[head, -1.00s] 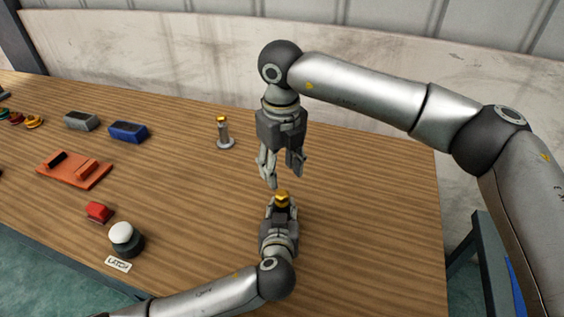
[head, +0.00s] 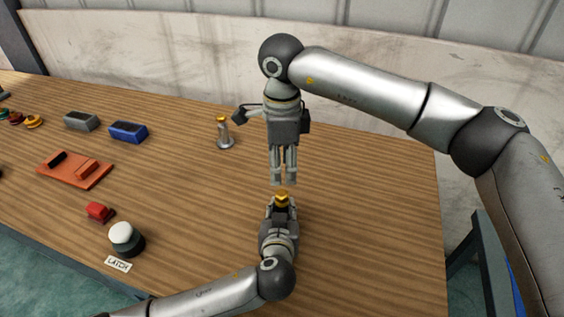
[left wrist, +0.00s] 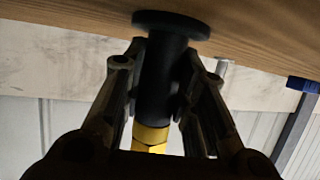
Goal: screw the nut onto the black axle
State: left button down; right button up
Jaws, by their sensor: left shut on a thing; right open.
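My left gripper (head: 279,214) is shut on the black axle (left wrist: 164,92), whose round black flange (left wrist: 171,24) shows near the wood in the left wrist view. I cannot tell whether the flange touches the table. The gold nut (head: 282,199) sits at the axle's upper end in the head view; it also shows in the left wrist view (left wrist: 150,137), which is upside down. How far it is threaded is not visible. My right gripper (head: 284,182) points down just above the nut, open and apparently apart from it. The axle is mostly hidden by my left gripper in the head view.
A grey axle (head: 224,137) with a gold top stands behind to the left. Farther left are a blue block (head: 128,132), a grey block (head: 81,121), an orange tray (head: 75,176), a red block (head: 98,211) and a white-topped button (head: 122,234). The table's right side is clear.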

aim_at(282, 193)
jog(key=shift+f, duration=0.1)
jog(key=shift+f, duration=3.9)
jog(key=shift+c, duration=0.5)
grip_shut()
jog(key=m, duration=0.5)
jog(key=shift+o, duration=1.1)
grip_release()
jog(key=shift+r, duration=0.1)
notch_tip(282, 193, up, 12)
